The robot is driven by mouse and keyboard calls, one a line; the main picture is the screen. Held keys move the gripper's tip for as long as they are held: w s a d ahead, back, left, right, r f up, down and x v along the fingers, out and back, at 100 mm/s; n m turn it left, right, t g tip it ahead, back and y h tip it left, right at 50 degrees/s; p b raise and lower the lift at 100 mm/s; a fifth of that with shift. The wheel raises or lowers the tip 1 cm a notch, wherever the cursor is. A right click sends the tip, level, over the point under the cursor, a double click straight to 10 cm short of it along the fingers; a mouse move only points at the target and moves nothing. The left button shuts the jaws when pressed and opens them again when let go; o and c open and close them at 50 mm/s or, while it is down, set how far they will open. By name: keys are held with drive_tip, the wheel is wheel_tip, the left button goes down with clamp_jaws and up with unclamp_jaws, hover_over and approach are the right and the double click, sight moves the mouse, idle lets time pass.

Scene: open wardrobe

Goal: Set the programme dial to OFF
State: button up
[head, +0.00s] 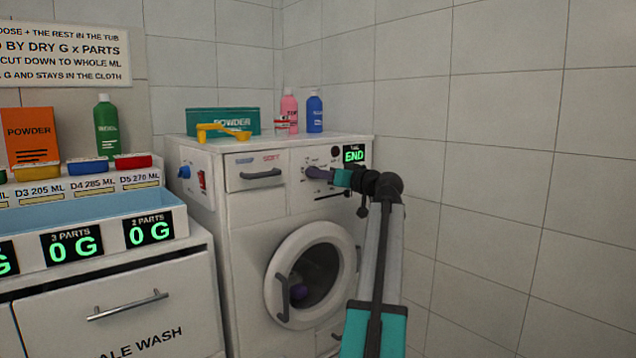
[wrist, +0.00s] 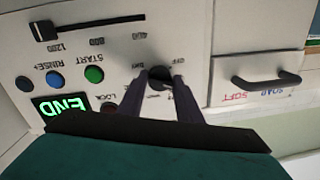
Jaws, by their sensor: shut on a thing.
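The programme dial (wrist: 160,76) is a dark round knob on the white washing machine's control panel (wrist: 120,48). The wrist view is upside down, with the word OFF printed beside the dial and other labels around it too small to read surely. My gripper (wrist: 162,82) is shut on the dial, one dark finger on each side. In the head view my gripper (head: 318,173) reaches the panel and mostly hides the dial. I cannot tell which label the dial points to. The display (head: 354,154) reads END in green.
Green START (wrist: 94,75) and blue RINSE+ (wrist: 54,80) buttons and a slider (wrist: 90,26) are close by on the panel. The drawer handle (wrist: 265,82) is near the fingers. The round door (head: 312,275) is below. Bottles (head: 314,112) stand on top.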

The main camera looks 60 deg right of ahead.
drive_tip(key=n+b, duration=0.3)
drive_tip(key=n, duration=0.2)
drive_tip(key=n+b, duration=0.3)
drive_tip(key=n, duration=0.3)
drive_tip(key=shift+w+a+r+g+h+b, duration=0.1)
drive_tip(key=shift+w+r+g+h+b, duration=0.1)
drive_tip(key=shift+g+h+b, duration=0.15)
drive_tip(key=shift+n, duration=0.3)
drive_tip(key=o, duration=1)
drive_tip(key=shift+s, duration=0.1)
